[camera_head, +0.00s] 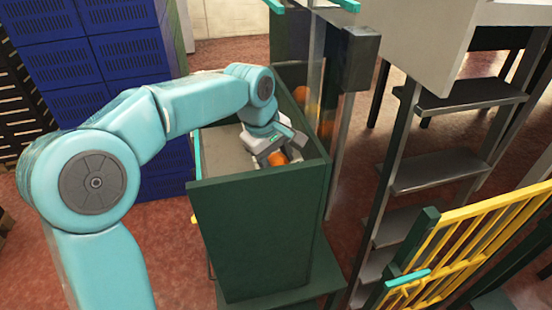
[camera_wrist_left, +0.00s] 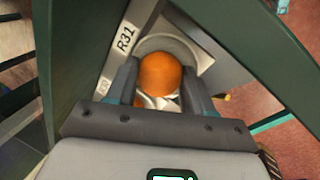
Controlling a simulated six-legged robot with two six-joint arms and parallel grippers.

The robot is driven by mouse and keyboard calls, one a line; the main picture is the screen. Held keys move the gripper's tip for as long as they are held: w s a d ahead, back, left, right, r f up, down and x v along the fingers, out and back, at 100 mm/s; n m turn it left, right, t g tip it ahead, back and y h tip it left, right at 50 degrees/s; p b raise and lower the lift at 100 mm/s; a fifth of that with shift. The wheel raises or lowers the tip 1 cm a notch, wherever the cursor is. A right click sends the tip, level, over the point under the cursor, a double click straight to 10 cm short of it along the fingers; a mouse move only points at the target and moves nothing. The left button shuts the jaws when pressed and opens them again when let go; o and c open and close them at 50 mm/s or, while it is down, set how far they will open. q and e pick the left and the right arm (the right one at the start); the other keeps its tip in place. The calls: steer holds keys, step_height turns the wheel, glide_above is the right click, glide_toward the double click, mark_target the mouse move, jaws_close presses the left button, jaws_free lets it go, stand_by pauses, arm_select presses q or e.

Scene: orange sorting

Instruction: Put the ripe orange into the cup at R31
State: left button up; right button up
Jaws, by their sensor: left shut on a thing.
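The orange (camera_wrist_left: 160,73) sits between the two fingers of my left gripper (camera_wrist_left: 161,84) in the left wrist view. The gripper is shut on it. A grey round cup (camera_wrist_left: 184,41) shows behind the orange, beside the label R31 (camera_wrist_left: 126,38). The orange overlaps the cup's opening; I cannot tell whether it is above the cup or partly in it. In the head view my left gripper (camera_head: 284,156) reaches down inside a green-walled bin, and the orange (camera_head: 278,159) shows at its fingers. My right gripper is in neither view.
Green bin walls (camera_head: 260,225) stand close around the gripper. Two more oranges (camera_head: 300,95) (camera_head: 329,97) show beyond the bin's far wall. Blue crates (camera_head: 85,50) stand at the left, steps (camera_head: 425,170) and a yellow railing (camera_head: 470,240) at the right.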

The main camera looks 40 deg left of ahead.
arm_select(q)
steer(key=shift+a+f, duration=0.15)
steer(key=shift+f, duration=0.25)
steer(key=shift+w+f, duration=0.15)
steer(key=shift+w, duration=0.05)
steer(key=shift+s, duration=0.1)
steer(key=o, duration=0.7)
steer(key=shift+s+f, duration=0.1)
steer(key=shift+o, duration=0.3)
steer(key=shift+w, duration=0.2)
steer(key=shift+s, duration=0.1)
steer(key=shift+r, duration=0.45)
steer(key=v, duration=1.1)
steer(key=shift+s+r, duration=0.25)
